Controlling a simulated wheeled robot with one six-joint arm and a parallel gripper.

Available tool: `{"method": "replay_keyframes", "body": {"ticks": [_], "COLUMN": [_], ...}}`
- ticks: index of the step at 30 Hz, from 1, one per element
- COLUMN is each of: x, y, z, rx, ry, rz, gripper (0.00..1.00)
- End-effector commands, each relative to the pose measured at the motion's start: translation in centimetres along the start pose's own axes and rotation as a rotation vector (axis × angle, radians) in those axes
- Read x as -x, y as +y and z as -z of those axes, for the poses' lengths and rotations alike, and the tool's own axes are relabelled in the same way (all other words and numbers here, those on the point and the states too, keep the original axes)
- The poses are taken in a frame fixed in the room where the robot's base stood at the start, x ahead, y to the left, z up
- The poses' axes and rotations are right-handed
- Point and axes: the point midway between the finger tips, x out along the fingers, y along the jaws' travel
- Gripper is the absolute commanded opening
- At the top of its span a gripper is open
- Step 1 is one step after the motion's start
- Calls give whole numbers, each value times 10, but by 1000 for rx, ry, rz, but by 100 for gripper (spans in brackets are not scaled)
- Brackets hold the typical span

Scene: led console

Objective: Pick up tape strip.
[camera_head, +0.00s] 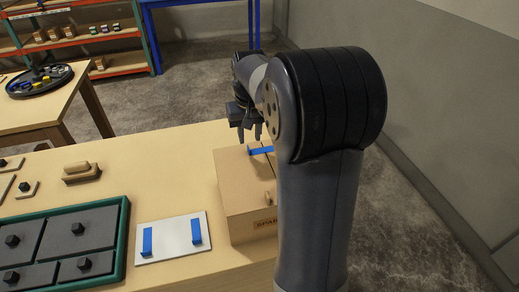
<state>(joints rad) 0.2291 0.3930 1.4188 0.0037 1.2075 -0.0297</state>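Two blue tape strips stand out on a white plate: a left strip (147,242) and a right strip (196,232). A third blue strip (260,150) lies across the top of a cardboard box (240,188), near its far end; its right part is close to my arm's outline. My gripper (250,138) appears just above or beyond this strip, fingers pointing down. The fingers look apart with nothing between them. I cannot tell the exact height over the box. The white plate (172,238) lies flat on the table, left of the box.
A green-framed tray (122,240) with dark knobbed panels fills the table's front left. Wooden blocks (80,172) lie behind it. Another table with a round dark tray (40,82) stands at the back left. My arm hides the box's right side. The table's middle is clear.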

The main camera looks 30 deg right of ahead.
Motion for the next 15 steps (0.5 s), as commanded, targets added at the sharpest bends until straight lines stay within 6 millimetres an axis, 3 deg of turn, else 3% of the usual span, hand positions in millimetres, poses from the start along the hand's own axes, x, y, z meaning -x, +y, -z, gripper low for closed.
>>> {"method": "replay_keyframes", "body": {"ticks": [6, 15], "x": [-34, -42], "y": [-2, -2], "z": [0, 0], "rx": [0, -1], "ry": [-5, -1], "rz": [0, -1], "gripper": [31, 31]}}
